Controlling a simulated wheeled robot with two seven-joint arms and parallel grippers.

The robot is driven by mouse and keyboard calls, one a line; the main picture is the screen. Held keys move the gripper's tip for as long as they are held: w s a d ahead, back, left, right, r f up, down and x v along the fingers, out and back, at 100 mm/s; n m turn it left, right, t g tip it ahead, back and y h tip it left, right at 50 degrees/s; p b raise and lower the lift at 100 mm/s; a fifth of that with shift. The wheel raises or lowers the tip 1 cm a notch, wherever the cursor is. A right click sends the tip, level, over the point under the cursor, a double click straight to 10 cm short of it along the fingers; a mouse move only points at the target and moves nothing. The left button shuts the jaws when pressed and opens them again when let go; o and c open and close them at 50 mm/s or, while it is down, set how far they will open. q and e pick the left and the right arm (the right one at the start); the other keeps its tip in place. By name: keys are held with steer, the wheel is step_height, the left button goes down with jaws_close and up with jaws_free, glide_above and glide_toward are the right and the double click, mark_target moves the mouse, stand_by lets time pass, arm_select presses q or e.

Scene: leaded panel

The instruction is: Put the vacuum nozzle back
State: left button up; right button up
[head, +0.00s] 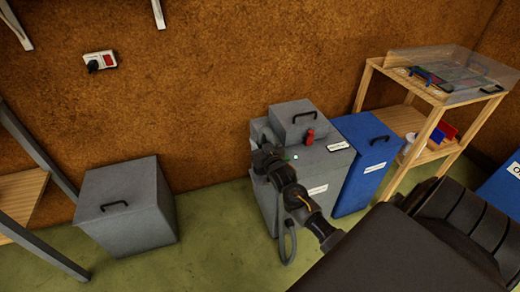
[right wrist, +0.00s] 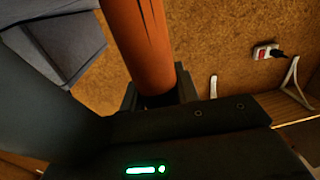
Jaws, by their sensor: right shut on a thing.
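My right gripper (head: 266,160) is in front of the left side of the grey vacuum box (head: 318,160). In the right wrist view, the right gripper (right wrist: 160,97) is shut on an orange tube, taken as the vacuum nozzle (right wrist: 141,45), which runs up out of the picture. I cannot make the nozzle out in the head view; its ends are hidden. A grey hose (head: 284,243) hangs in a loop beside the box, below the gripper. My left gripper is not in view.
A blue bin (head: 362,165) stands right of the vacuum box. A wooden rack (head: 447,127) with a clear-lidded case (head: 455,72) is farther right. A grey lidded bin (head: 125,208) stands at left, with open floor (head: 215,220) between it and the box. A wall socket (head: 99,62) is above.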

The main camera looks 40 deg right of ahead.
steer(key=shift+w+d+f, duration=0.1)
steer(key=shift+w+f, duration=0.05)
step_height(320, 180, down, 2)
steer(key=shift+w+d+f+b, duration=0.1)
steer(key=shift+f+b, duration=0.1)
steer(key=shift+b, duration=0.1)
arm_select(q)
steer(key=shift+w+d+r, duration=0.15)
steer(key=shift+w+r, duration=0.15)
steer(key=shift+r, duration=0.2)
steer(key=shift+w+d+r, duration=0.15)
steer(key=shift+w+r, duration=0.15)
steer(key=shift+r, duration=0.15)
arm_select(e)
steer(key=shift+f, duration=0.45)
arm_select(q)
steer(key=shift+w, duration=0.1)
arm_select(e)
steer(key=shift+f, duration=0.1)
steer(key=o, duration=0.6)
steer(key=shift+f, duration=0.1)
steer(key=shift+c, duration=0.2)
steer(key=o, duration=0.4)
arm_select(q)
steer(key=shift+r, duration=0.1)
